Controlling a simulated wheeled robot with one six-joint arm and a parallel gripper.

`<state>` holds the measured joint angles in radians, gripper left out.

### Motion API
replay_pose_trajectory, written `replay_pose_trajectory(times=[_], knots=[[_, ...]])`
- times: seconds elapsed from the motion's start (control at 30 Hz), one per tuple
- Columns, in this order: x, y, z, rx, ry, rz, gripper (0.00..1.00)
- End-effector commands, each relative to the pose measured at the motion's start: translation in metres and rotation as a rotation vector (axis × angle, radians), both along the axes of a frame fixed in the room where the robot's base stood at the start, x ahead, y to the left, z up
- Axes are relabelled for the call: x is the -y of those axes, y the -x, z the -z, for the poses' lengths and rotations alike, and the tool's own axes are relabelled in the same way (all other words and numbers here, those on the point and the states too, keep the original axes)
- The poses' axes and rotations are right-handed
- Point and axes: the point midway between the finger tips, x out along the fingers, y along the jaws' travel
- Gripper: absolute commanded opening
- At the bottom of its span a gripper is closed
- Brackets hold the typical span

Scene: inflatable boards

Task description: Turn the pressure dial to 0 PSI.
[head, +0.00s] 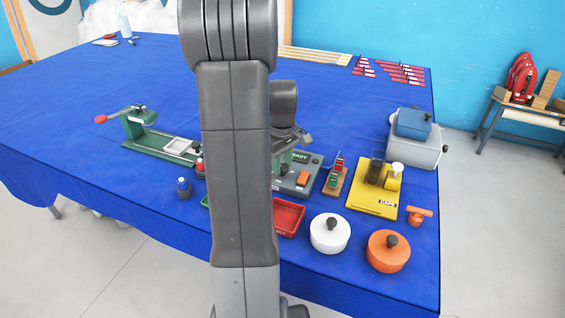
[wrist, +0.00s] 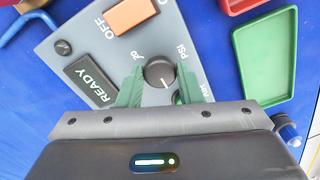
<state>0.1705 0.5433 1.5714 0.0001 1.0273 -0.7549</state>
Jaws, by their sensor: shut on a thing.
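The pressure dial (wrist: 159,72) is a round dark knob with a white pointer line on the grey control box (wrist: 62,42). In the wrist view the line points toward the lower edge of the picture. A "PSI" label and a partly covered number sit beside the dial. My gripper (wrist: 161,86) has its green fingers on both sides of the dial, shut on it. In the head view the control box (head: 300,189) shows right of my arm, which hides much of it and most of my gripper.
The box carries an orange switch (wrist: 130,14) and a READY display (wrist: 90,80). A green tray (wrist: 263,55) lies close by. In the head view, a red tray (head: 288,217), white canister (head: 329,236), orange canister (head: 388,254) and yellow-based device (head: 372,200) stand nearby on the blue table.

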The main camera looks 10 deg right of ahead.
Motion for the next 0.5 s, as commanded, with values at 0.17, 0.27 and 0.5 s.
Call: replay_pose_trajectory(times=[0.17, 0.27, 0.5], knots=[[0.0003, -0.0010, -0.0012, 0.003, 0.001, -0.016, 0.10], [0.0003, -0.0009, -0.0012, 0.003, 0.001, -0.017, 0.10], [0.0003, -0.0009, -0.0013, 0.003, 0.001, -0.016, 0.36]])
